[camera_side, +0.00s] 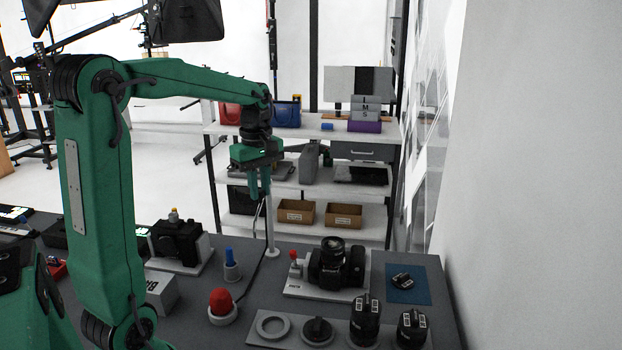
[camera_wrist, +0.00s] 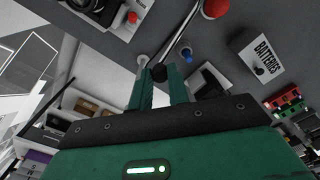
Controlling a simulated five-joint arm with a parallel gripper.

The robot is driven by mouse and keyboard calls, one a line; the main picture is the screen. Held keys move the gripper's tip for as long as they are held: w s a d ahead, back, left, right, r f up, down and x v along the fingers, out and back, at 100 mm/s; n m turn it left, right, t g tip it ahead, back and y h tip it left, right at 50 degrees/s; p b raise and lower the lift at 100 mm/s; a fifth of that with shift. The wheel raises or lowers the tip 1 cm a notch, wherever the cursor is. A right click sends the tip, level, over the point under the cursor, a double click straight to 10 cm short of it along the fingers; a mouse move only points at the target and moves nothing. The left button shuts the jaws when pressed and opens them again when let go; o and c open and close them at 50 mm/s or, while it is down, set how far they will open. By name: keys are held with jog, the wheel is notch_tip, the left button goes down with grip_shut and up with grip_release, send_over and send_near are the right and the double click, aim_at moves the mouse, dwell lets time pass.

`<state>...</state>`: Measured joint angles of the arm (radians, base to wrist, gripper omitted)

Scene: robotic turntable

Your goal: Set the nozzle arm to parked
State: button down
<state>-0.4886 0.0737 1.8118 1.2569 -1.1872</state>
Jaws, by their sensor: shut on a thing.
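The nozzle arm is a thin pale rod on a slim upright white post (camera_side: 270,228) at the back edge of the dark bench. In the wrist view the rod (camera_wrist: 178,37) runs from near my fingertips towards the upper right. My gripper (camera_side: 259,195) points down beside the top of the post, above the bench. In the wrist view my gripper (camera_wrist: 157,76) is shut on a small black knob (camera_wrist: 159,72) of the nozzle arm, held between the two green fingers. The fingers hide part of the knob, and the joint at the post is too small to read.
A camera (camera_side: 335,264) on a pale stand is right of the post. A blue-topped peg (camera_side: 231,264) and a red dome button (camera_side: 221,302) stand left and in front. A white batteries box (camera_wrist: 262,55) is nearby. Lenses (camera_side: 365,320) line the front right.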

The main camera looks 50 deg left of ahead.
jog(key=shift+s+a+m, duration=0.5)
jog(key=shift+m, duration=0.2)
jog(key=c, duration=1.3)
grip_release()
jog(key=shift+r, duration=0.1)
jog(key=shift+r, duration=3.85)
jog(key=shift+d, duration=0.1)
jog(key=s+d+f+m+t, duration=0.2)
jog(key=s+d+m, duration=0.1)
jog(key=d+m, duration=0.3)
jog(key=s+d+f+m+t, duration=0.1)
jog(key=s+d+f+m, duration=0.2)
jog(key=d+m, duration=0.3)
jog(key=s+d+f+m+t, duration=0.2)
jog(key=s+d+m, duration=0.2)
jog(key=d, duration=0.3)
jog(key=shift+s+f+m+t, duration=0.3)
jog(key=shift+s+f+m, duration=0.1)
jog(key=shift+m, duration=0.5)
